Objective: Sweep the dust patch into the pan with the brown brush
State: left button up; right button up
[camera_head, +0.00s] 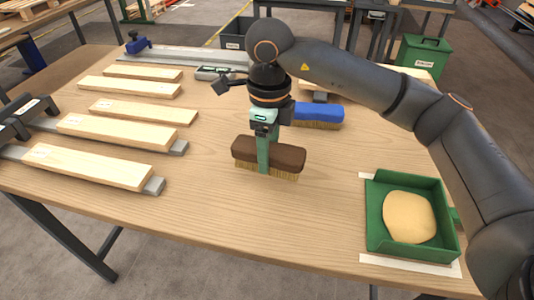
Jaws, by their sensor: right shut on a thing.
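The brown brush (285,153) is near the middle of the table, bristles down. My right gripper (263,150) is shut on it, with a green finger across its near side. I cannot tell whether the bristles touch the table. The green pan (373,222) is at the right front of the table, to the right of and nearer than the brush. The tan dust patch (409,216) shows as a rounded mound within the pan's walls. No dust shows on the bare table around the brush.
A blue brush (318,113) lies just behind the brown one. Several wooden boards (118,131) lie on grey bars at the left. White strips (410,265) border the pan. My right arm crosses above the right side.

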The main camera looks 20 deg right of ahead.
notch_tip(320, 180, up, 2)
jog(key=shift+r+p, duration=0.1)
jog(key=shift+p, duration=0.35)
jog(key=shift+r+p, duration=0.35)
jog(key=shift+r, duration=0.15)
pick_arm(q)
jog(key=shift+a+r, duration=0.6)
jog(key=shift+a, duration=0.35)
jog(key=shift+s, duration=0.1)
